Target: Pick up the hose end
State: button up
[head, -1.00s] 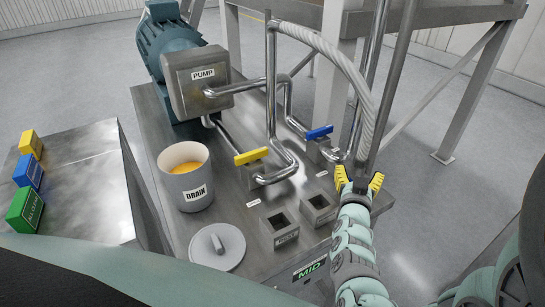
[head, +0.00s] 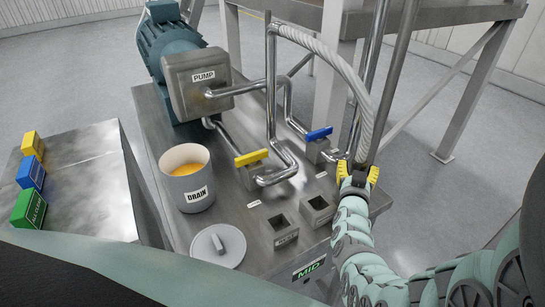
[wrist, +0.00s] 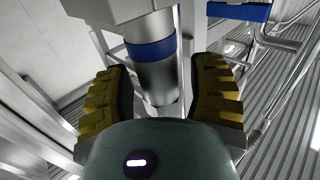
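The pale braided hose (head: 345,70) arcs from the top of a steel pipe down to the right, and its lower end goes behind my gripper in the head view. My gripper (head: 357,174) has its yellow fingers apart around that lower end. In the wrist view, a metal cylinder with a blue band, seemingly the hose end (wrist: 155,72), runs between the fingertips of my gripper (wrist: 161,95). A gap shows on the right of the cylinder; contact on the left is unclear. Its lower part is hidden by my gripper's body.
A blue-handled valve (head: 319,133) stands just left of my gripper, and a yellow-handled valve (head: 251,158) is further left. Two square sockets (head: 286,240) are in front. The drain bucket (head: 187,192) and pump (head: 205,77) stand at left. Steel posts rise close behind the hose.

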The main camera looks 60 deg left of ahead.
aim_at(361, 160)
grip_shut()
jog(key=shift+r, duration=0.3)
dwell(0.5)
jog(key=shift+d+r+b, duration=0.15)
jog(key=shift+r+b, duration=0.55)
jog(key=shift+r, duration=1.5)
jog(key=shift+r+b, duration=0.7)
jog(key=shift+r, duration=1.6)
notch_tip(361, 160, up, 6)
jog(key=p, duration=0.4)
